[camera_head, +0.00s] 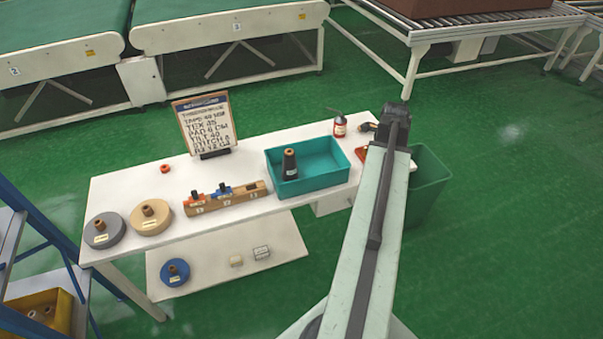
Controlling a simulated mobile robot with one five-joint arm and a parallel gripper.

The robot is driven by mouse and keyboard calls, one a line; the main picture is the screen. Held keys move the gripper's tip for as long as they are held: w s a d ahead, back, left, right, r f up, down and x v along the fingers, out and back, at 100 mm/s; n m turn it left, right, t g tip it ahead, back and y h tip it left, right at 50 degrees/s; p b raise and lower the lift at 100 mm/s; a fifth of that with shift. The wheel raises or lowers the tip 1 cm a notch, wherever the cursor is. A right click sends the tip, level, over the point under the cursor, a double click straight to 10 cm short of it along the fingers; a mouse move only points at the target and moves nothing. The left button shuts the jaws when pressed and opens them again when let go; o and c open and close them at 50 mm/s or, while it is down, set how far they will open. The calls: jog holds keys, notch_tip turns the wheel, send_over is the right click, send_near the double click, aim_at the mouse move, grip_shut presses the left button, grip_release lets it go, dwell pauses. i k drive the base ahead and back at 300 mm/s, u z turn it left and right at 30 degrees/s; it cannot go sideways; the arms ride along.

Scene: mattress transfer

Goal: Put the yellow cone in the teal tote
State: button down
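The teal tote (331,176) stands on the right part of the white table. A dark cone with a brown tip and a white label (290,165) stands upright inside it, near its left side. I cannot make out a yellow cone anywhere in view. My arm reaches up across the right side of the picture, passing right of the tote to a dark joint. My gripper does not show; the arm may hide it.
On the white table (240,215) are a wooden rack (256,188), grey and tan discs (151,217), a sign board (205,123) and a small red-labelled bottle (340,126). A green bin (430,180) stands right of it. A yellow crate (58,299) holds spools at lower left.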

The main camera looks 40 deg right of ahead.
aim_at(322, 171)
jog(key=i, duration=0.95)
jog(key=z, duration=0.05)
